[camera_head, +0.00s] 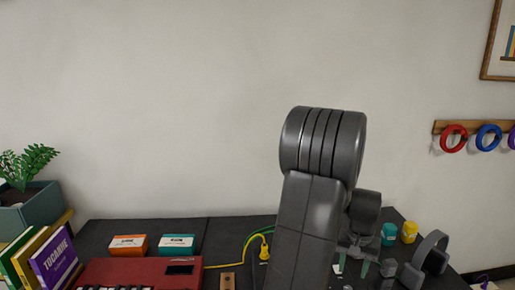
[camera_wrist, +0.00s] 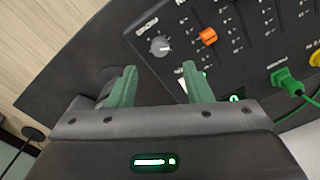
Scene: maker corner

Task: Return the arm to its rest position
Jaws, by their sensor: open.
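My arm rises in front of the dark table in the head view, and its links hide the middle of the table. My gripper (camera_head: 354,266) is low beside the arm, partly hidden by it. In the wrist view my gripper (camera_wrist: 160,88) shows two green fingers standing apart with nothing between them. Beyond the fingers is a dark panel (camera_wrist: 215,55) with knobs, an orange knob (camera_wrist: 208,36) and a grey knob (camera_wrist: 160,46) among them. I cannot tell how far the fingertips are from the panel.
A red keyboard (camera_head: 140,272), orange box (camera_head: 128,245), teal box (camera_head: 177,245) and yellow cable (camera_head: 230,264) lie left of my arm. Headphones (camera_head: 428,258), a teal jar (camera_head: 389,235) and a yellow jar (camera_head: 409,232) stand right. A green plug (camera_wrist: 286,80) is in the panel.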

